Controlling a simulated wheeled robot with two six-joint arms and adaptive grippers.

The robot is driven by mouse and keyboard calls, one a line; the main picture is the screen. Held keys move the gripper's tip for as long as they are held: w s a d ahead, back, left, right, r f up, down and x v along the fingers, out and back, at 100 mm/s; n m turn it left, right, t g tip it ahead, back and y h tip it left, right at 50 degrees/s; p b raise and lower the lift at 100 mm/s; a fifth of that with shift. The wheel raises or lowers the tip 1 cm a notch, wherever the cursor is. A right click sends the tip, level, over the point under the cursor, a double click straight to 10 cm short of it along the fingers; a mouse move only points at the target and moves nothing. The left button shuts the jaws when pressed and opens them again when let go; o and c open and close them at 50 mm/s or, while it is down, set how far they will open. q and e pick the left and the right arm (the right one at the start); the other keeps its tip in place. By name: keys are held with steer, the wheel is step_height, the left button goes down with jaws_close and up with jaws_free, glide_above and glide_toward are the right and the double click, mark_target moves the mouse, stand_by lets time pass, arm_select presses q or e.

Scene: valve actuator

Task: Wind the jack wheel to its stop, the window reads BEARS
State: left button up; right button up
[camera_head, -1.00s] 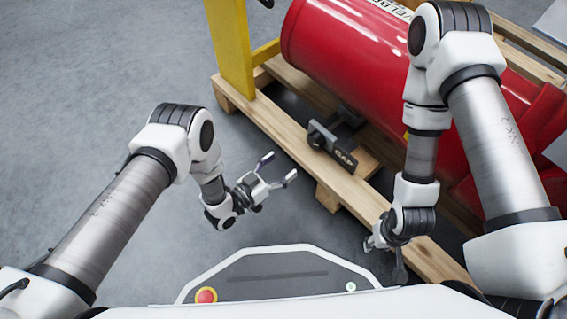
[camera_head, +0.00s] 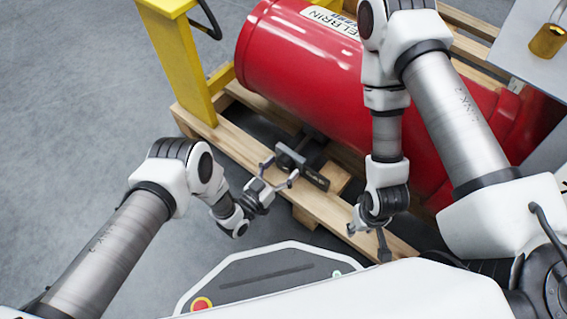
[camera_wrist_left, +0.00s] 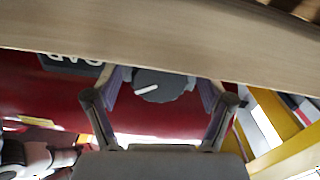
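The jack wheel (camera_wrist_left: 160,86) is a dark round knob with a white line, seen close in the left wrist view. It belongs to a dark jack (camera_head: 291,158) on the pallet beside the red cylinder. My left gripper (camera_head: 279,171) is open at the jack. Its fingers stand on both sides of the wheel in the wrist view (camera_wrist_left: 160,100), apparently with gaps. My right gripper (camera_head: 368,238) is open and empty near the pallet's front edge.
A large red cylinder (camera_head: 300,62) lies on the wooden pallet (camera_head: 228,152). A yellow post (camera_head: 182,65) stands at its left end. A brass-coloured object (camera_head: 546,41) is on a grey panel at top right. Bare floor lies left.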

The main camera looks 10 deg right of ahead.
arm_select(q)
steer(key=c, duration=1)
steer(key=shift+m, duration=0.3)
steer(key=m, duration=0.3)
steer(key=shift+w+p, duration=0.1)
steer(key=shift+p, duration=0.25)
steer(key=shift+m, duration=1.7)
steer(key=o, duration=1.1)
steer(key=shift+o, duration=0.2)
